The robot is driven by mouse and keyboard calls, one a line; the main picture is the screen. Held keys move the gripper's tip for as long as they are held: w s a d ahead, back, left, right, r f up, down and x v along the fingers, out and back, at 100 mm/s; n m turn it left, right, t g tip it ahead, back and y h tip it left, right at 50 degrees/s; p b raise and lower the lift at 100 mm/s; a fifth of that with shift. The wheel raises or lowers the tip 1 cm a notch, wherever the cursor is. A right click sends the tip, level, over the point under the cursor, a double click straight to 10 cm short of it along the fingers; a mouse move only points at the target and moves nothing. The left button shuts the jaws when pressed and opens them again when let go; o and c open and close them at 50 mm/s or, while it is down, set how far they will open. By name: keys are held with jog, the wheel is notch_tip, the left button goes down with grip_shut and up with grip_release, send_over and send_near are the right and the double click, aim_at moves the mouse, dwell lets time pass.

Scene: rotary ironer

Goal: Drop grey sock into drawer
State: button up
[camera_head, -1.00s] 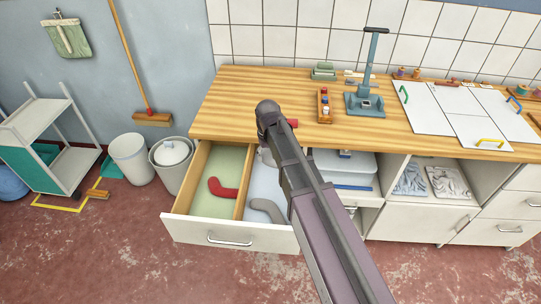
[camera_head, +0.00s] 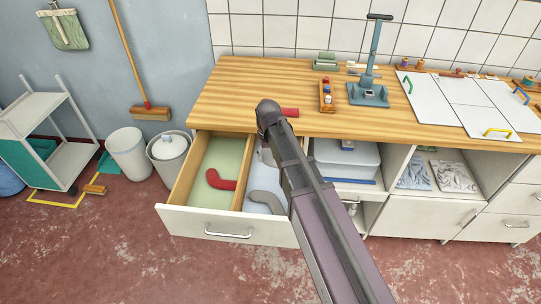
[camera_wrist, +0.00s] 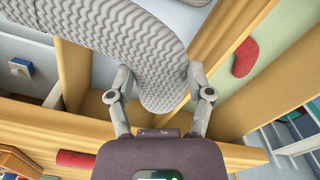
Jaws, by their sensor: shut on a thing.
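The grey sock (camera_wrist: 155,60), ribbed and curved, is between the two fingers of my gripper (camera_wrist: 162,95) in the wrist view, which is shut on it. In the head view part of the sock (camera_head: 265,198) shows over the open drawer (camera_head: 190,217), at its right, pale-blue compartment. My arm hides the gripper there. How high the sock is above the drawer floor, or whether it touches it, I cannot tell. A red sock (camera_head: 220,181) lies in the left, pale-green compartment, and it also shows in the wrist view (camera_wrist: 245,57).
A wooden divider (camera_wrist: 225,40) separates the compartments. The wooden worktop (camera_head: 235,95) overhangs behind the drawer, with a red piece (camera_head: 290,112) near its front edge. A lidded box (camera_head: 347,158) sits in the open shelf at right. White bins (camera_head: 128,152) stand left.

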jog(key=shift+f, duration=0.25)
jog(key=o, duration=0.8)
jog(key=shift+c, duration=0.2)
jog(key=s+d+r+m+p, duration=0.1)
jog(key=s+d, duration=0.3)
jog(key=d, duration=0.3)
jog(key=s+d+r+m+p, duration=0.1)
jog(key=s+d+m, duration=0.1)
jog(key=s+d, duration=0.3)
jog(key=s+d+r+m, duration=0.1)
jog(key=s+d, duration=0.3)
jog(key=d, duration=0.6)
jog(key=shift+s+d+m+p, duration=0.25)
jog(key=shift+d+m+p, duration=0.1)
jog(key=shift+m+p, duration=0.05)
